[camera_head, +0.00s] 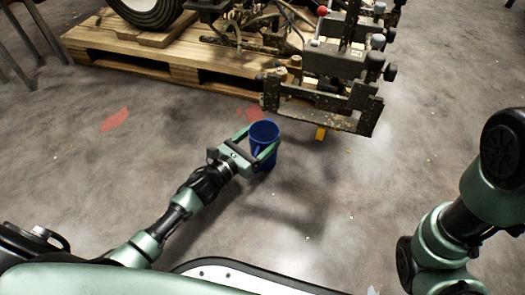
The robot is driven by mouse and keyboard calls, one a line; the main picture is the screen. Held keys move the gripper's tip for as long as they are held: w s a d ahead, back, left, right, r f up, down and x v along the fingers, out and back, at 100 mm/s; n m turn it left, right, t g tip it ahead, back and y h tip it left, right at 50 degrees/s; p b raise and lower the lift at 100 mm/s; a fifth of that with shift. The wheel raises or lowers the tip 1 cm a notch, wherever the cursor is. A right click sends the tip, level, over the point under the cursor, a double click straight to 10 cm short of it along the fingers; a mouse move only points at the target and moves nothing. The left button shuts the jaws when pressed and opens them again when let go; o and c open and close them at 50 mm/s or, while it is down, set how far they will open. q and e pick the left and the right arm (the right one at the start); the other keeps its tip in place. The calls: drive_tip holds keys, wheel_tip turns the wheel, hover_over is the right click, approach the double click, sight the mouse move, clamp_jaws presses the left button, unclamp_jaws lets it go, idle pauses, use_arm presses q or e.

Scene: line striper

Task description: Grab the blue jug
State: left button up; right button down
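The blue jug (264,131) is a small, dark blue, open-topped vessel near the middle of the head view. My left gripper (259,146) reaches it from the lower left, with one finger on each side of the jug. The fingers look close to or touching its sides; whether they press on it is hard to tell. The jug looks upright, and its lower part is partly hidden by the near finger. My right arm (447,222) shows at the right edge, but its gripper is out of view.
A wooden pallet (190,62) with a wheeled machine on it stands at the back. A dark metal machine part (345,105) overhangs just right of and behind the jug. Grey concrete floor (340,190) is clear in front and to the right.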

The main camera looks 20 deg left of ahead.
use_arm(q)
drive_tip(key=c, duration=0.3)
drive_tip(key=shift+r, duration=0.1)
